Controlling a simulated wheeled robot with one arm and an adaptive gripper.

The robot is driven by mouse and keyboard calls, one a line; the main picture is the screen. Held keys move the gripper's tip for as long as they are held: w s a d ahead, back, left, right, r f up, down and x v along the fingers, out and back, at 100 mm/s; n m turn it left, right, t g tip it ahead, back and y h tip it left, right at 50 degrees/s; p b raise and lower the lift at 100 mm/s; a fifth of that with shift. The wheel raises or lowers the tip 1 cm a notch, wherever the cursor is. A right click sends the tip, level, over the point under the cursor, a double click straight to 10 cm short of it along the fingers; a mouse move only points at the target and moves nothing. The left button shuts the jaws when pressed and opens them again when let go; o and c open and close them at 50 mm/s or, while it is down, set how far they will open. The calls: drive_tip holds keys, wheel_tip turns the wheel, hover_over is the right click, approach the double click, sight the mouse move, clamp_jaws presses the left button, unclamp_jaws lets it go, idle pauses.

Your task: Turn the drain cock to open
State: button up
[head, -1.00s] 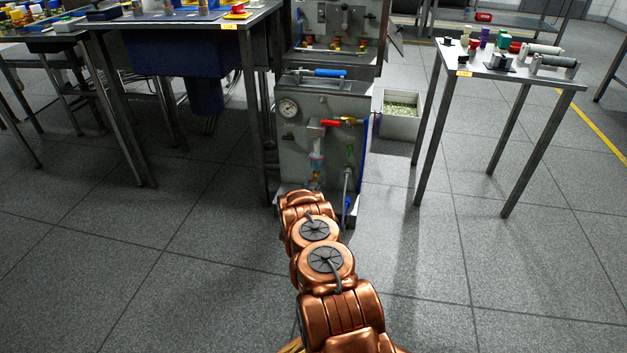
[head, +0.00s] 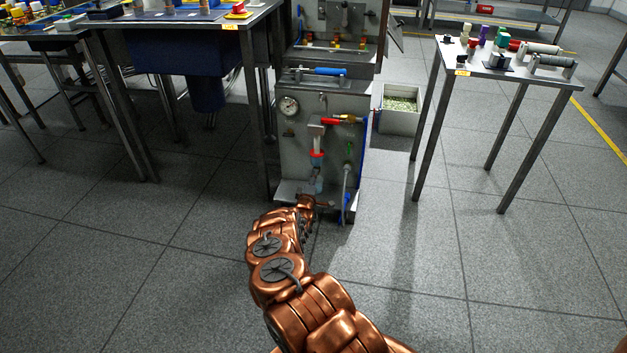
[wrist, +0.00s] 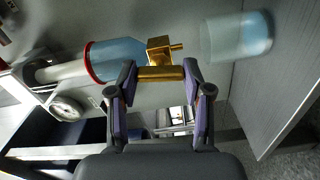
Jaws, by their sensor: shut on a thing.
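The brass drain cock (wrist: 160,48) shows in the wrist view, at the end of a pale blue bowl (wrist: 122,52) with a red ring. My gripper (wrist: 159,72) has its two purple-padded fingers on either side of the cock's brass bar, shut on it. A translucent cup (wrist: 237,38) is apart from the cock, to its right. In the head view the bowl's red ring (head: 317,154) shows on the front of the grey panel unit (head: 346,103). I cannot make out the cock there, low down near the end of my arm.
A pressure gauge (head: 288,106) and a red-handled valve (head: 331,121) are on the panel above. A hose (head: 346,182) hangs to the right of the bowl. A bin (head: 399,108) and a side table (head: 514,66) stand to the right. The floor in front is clear.

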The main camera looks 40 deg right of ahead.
drive_tip(key=shift+n, duration=1)
drive_tip(key=o, duration=1.2)
drive_tip(key=shift+c, duration=0.2)
drive_tip(key=shift+a, duration=0.1)
drive_tip(key=v, duration=1.2)
